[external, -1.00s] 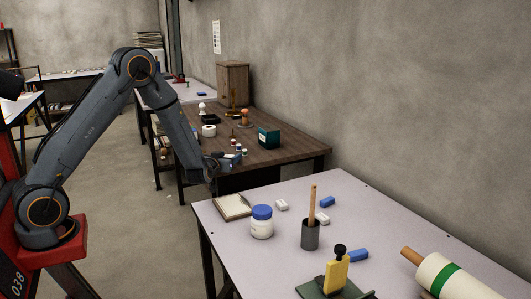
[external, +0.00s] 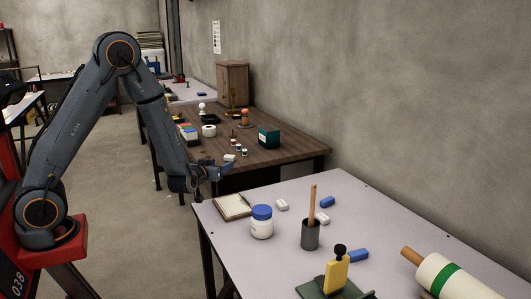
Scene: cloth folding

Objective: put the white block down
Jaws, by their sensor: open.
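Two small white blocks lie on the pale tabletop (external: 395,225). One white block (external: 282,204) lies just right of the blue-lidded jar, and the other white block (external: 322,218) lies behind the dark cup. My gripper (external: 228,168) is in the air, left of and above the notepad at the table's far left corner. It is open, and I see nothing held in it, though its fingers are small in this view. It is apart from both white blocks.
On the pale table are a notepad (external: 232,206), a white jar (external: 262,228), a dark cup (external: 310,235) with a wooden stick, blue blocks (external: 328,202), a yellow-handled tool (external: 337,275) and a roller (external: 450,280). A cluttered brown table (external: 295,151) stands behind.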

